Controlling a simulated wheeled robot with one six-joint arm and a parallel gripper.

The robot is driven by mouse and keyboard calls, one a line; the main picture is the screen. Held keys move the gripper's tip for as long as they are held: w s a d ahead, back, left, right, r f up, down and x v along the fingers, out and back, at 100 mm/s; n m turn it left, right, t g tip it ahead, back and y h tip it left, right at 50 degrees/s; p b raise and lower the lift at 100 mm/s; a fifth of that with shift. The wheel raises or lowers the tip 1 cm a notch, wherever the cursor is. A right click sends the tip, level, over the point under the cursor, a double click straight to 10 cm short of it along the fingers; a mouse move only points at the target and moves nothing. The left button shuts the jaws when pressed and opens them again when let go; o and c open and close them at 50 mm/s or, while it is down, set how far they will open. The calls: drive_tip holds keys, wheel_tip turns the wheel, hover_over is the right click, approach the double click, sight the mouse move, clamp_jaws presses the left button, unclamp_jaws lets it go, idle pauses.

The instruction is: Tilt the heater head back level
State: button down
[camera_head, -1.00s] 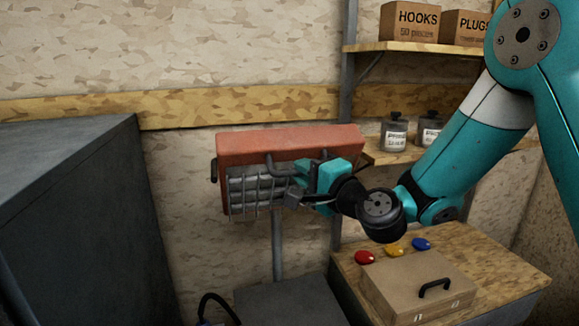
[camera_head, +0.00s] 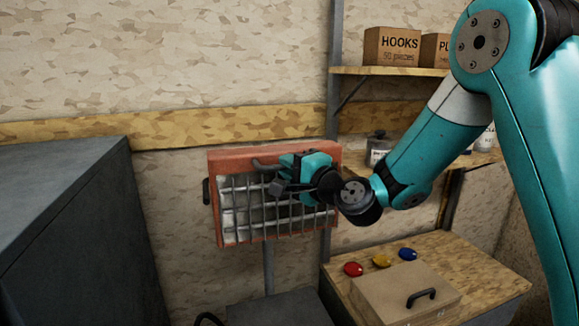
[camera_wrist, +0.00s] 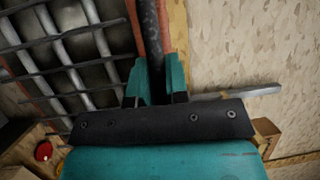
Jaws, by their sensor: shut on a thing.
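The heater head (camera_head: 222,158) is a red box with a wire grille (camera_head: 262,215) on its front, carried on a grey post (camera_head: 269,270). Its grille faces outward, with a strip of the top still showing. My gripper (camera_head: 284,186) is at the upper front of the head. In the wrist view, my gripper's teal fingers (camera_wrist: 157,78) are closed around a dark handle bar (camera_wrist: 151,38), beside the grille (camera_wrist: 70,50). The fingers' contact is partly hidden by the dark plate of the gripper.
A grey cabinet (camera_head: 70,215) stands at the left. Shelves with a HOOKS carton (camera_head: 392,46) and jars are behind my arm.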

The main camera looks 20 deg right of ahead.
drive_tip(key=shift+r, duration=0.2)
drive_tip(key=c, duration=1.1)
unclamp_jaws()
drive_tip(key=shift+w, duration=0.1)
drive_tip(key=shift+c, duration=0.2)
drive_tip(key=shift+f, duration=0.1)
drive_tip(key=shift+s+d+f+b, duration=0.3)
drive_tip(key=shift+s+b, duration=0.15)
drive_tip(key=shift+b, duration=0.1)
drive_tip(key=r+b+v, duration=0.1)
drive_tip(key=b+v, duration=1.2)
drive_tip(key=v, duration=0.3)
drive_tip(key=shift+s+f, duration=0.2)
drive_tip(key=shift+f, duration=0.05)
drive_tip(key=shift+a, duration=0.1)
